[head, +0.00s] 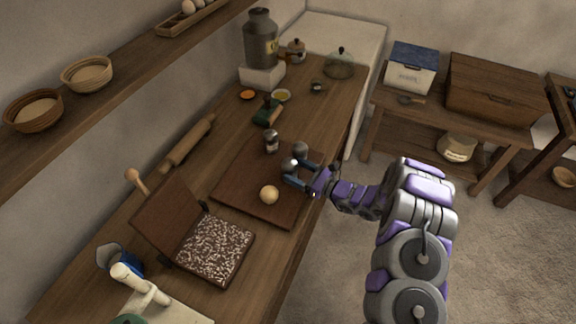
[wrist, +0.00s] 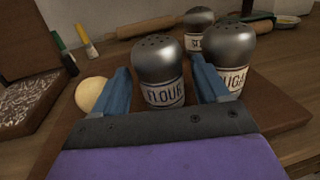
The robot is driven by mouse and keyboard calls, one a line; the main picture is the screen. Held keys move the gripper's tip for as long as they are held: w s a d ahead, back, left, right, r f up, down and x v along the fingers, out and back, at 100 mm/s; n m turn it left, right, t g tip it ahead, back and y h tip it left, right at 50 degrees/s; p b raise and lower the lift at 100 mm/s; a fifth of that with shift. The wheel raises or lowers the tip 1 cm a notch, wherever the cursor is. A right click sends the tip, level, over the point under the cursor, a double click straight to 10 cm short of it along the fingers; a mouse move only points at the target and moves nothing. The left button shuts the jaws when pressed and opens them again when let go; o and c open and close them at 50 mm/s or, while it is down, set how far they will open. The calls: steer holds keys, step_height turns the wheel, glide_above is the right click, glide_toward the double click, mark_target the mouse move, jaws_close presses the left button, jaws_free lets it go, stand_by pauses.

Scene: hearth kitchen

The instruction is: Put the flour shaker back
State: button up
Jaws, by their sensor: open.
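The flour shaker (wrist: 163,92), with a domed metal lid and a label reading FLOUR, stands upright between my fingers in the wrist view. In the head view it (head: 289,164) is at my fingertips on a dark board (head: 233,181). My gripper (head: 295,172) is open, with one blue finger on each side of the shaker. I cannot tell whether either finger touches it. The sugar shaker (wrist: 231,62) stands just outside the right finger; it also shows in the head view (head: 300,149). A third shaker (wrist: 196,29) stands behind, its label partly hidden.
A pale dough ball (head: 269,194) lies near my gripper on the board. A rolling pin (head: 187,141) lies along the back. A green-handled tool (head: 266,112) and small bowls stand farther along the counter.

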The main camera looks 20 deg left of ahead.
steer(key=v, duration=0.7)
steer(key=shift+d+p, duration=0.15)
steer(key=shift+p, duration=0.25)
steer(key=shift+s+r, duration=0.15)
steer(key=shift+r, duration=0.25)
steer(key=s+r+n+g+h, duration=0.4)
steer(key=s+r+n+g, duration=0.75)
steer(key=s+r, duration=0.7)
steer(key=s+d+r+n+t+h, duration=0.2)
steer(key=s+d+n+h, duration=0.2)
steer(key=s+d, duration=0.6)
steer(key=s+d+r+n+t+h, duration=0.3)
steer(key=s+d+n+h, duration=0.2)
steer(key=s+d+h, duration=0.4)
steer(key=s+d, duration=0.2)
steer(key=d, duration=0.3)
steer(key=shift+d+r+t+h, duration=0.3)
steer(key=shift+d+t, duration=0.05)
